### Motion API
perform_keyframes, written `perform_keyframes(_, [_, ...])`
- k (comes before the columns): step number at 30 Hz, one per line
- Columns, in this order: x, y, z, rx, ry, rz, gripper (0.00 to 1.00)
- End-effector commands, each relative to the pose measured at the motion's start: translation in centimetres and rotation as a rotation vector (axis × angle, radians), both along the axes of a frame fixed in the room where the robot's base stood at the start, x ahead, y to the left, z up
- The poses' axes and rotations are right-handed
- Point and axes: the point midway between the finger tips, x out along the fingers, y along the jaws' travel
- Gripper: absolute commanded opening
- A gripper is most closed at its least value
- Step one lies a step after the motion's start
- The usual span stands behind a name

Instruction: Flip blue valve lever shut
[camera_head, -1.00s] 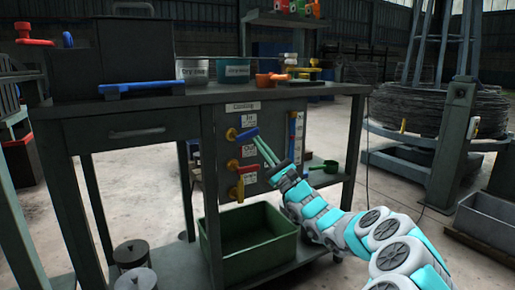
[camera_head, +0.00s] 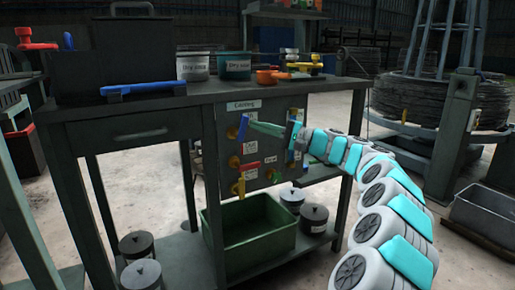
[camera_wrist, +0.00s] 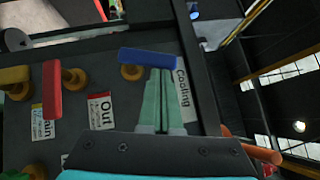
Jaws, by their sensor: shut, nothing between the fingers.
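The blue valve lever (camera_head: 243,127) is on the upper part of the panel under the bench top, standing nearly upright and pointing outward from its brass fitting. In the wrist view the blue lever (camera_wrist: 150,57) lies across the tips of my gripper (camera_wrist: 160,72), with its brass fitting (camera_wrist: 131,72) behind it. My gripper (camera_head: 254,125) comes in from the right, its pale green fingers shut together and empty. The fingertips are at the lever, touching or very close; I cannot tell which.
Below it on the panel are a red lever (camera_head: 250,166) and a yellow lever (camera_head: 239,187). The "Cooling" label (camera_wrist: 184,88) is beside my fingers. A green bin (camera_head: 245,235) stands on the lower shelf. The bench top (camera_head: 180,97) overhangs the panel.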

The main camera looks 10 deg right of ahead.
Motion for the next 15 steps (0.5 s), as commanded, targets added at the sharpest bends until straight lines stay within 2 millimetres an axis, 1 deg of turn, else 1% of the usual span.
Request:
perform_keyframes(2, [-0.1, 0.2, 0.6, -0.061, -0.023, 0.000, 0.00])
perform_keyframes(6, [-0.2, 0.6, 0.9, -0.147, -0.050, 0.002, 0.00])
perform_keyframes(15, [-0.4, 1.2, 1.3, -0.260, -0.086, 0.003, 0.00])
